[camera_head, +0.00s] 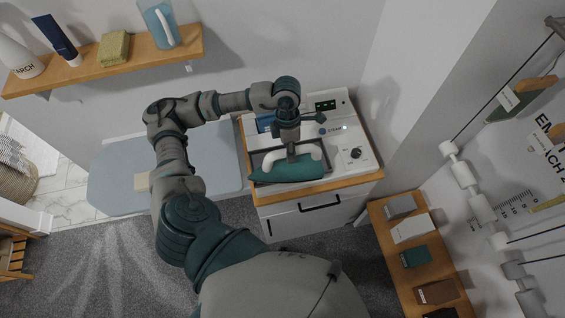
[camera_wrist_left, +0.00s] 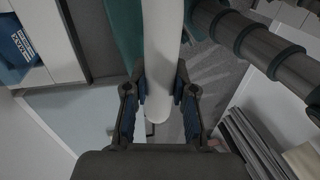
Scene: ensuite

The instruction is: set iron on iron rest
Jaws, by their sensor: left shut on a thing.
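The iron has a green body (camera_head: 287,172) and a white handle (camera_head: 316,153). It is over the front of the cabinet top in the head view. My left gripper (camera_head: 291,153) comes down from above and is shut on the handle. In the left wrist view the white handle (camera_wrist_left: 160,62) lies between the two fingers of my left gripper (camera_wrist_left: 160,100), with part of the green body (camera_wrist_left: 122,32) beside it. A grey recessed tray (camera_head: 257,160), which looks like the iron rest, is under and behind the iron. I cannot tell whether the iron touches it. My right gripper is not in view.
The white cabinet (camera_head: 310,218) has a control panel with a knob (camera_head: 355,154) right of the iron. A pale blue ironing board (camera_head: 120,178) is at the left. A wooden shelf (camera_head: 130,62) hangs above, and a wooden rack with boxes (camera_head: 385,235) stands at the right.

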